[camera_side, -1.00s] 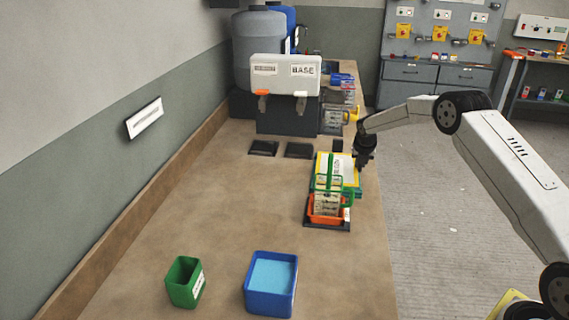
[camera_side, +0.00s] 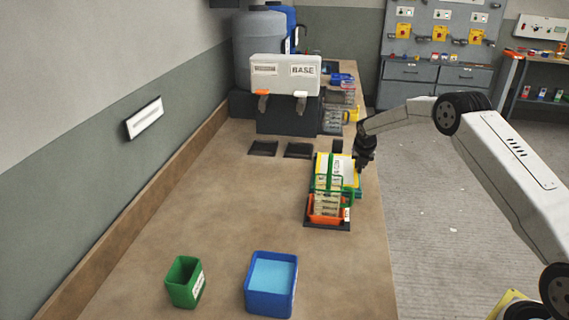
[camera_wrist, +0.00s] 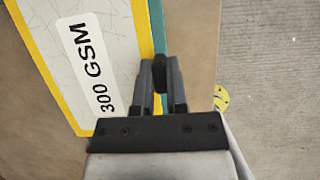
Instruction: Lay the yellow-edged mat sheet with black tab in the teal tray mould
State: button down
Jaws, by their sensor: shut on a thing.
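The mat sheet (camera_wrist: 105,45) is white with yellow edges and a "300 GSM" label; it fills the left of the wrist view. It also shows in the side view (camera_side: 321,166). Its black tab (camera_wrist: 160,78) is between the fingers of my gripper (camera_wrist: 161,72), which is shut on it at the sheet's right edge. The teal tray mould (camera_wrist: 158,30) shows as a strip along that edge, and its rim shows in the side view (camera_side: 357,191). The sheet is over or in the mould; I cannot tell whether it touches the bottom. My gripper (camera_side: 364,166) is at the mould's right side.
A green frame (camera_side: 345,186) and an orange tray (camera_side: 313,216) with labelled sheets stand just in front of the mould. A blue bin (camera_side: 270,302) and green bin (camera_side: 183,293) stand nearer. Dark flat pieces (camera_side: 298,150) lie behind left. The bench's middle left is clear.

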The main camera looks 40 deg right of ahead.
jog(key=shift+f, duration=0.75)
dwell(0.5)
jog(key=c, duration=0.6)
grip_release()
jog(key=shift+r, duration=0.2)
jog(key=v, duration=0.7)
jog(key=shift+s+a+r, duration=0.1)
jog(key=shift+r, duration=0.1)
jog(key=shift+a, duration=0.1)
